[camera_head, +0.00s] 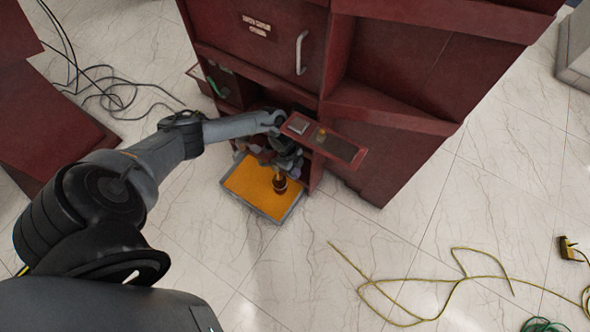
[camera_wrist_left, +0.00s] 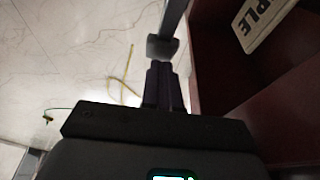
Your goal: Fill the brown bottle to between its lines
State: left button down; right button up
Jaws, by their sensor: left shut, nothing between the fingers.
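The small brown bottle (camera_head: 280,185) stands in a grey-rimmed tray with an orange floor (camera_head: 253,187), below the red cabinet's front. Its lines and fill level are too small to see. My left gripper (camera_head: 287,162) is in front of the cabinet, just above the bottle, partly hidden by its own wrist. In the left wrist view my left gripper (camera_wrist_left: 165,82) has its fingers together with nothing between them. A dark grey handle-like part (camera_wrist_left: 162,47) is right at the fingertips; I cannot tell whether they touch. My right gripper is out of view.
The red cabinet (camera_head: 390,140) has a small ledge (camera_head: 340,147) beside my gripper. A sign ending in "PLE" (camera_wrist_left: 262,18) is close on the right in the wrist view.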

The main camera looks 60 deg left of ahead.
pick_arm(q)
jog(key=shift+s+a+f, duration=0.1)
jog(key=shift+s, duration=0.05)
dwell(0.4)
jog(key=p+v, duration=0.6)
jog(key=v, duration=0.5)
dwell(0.4)
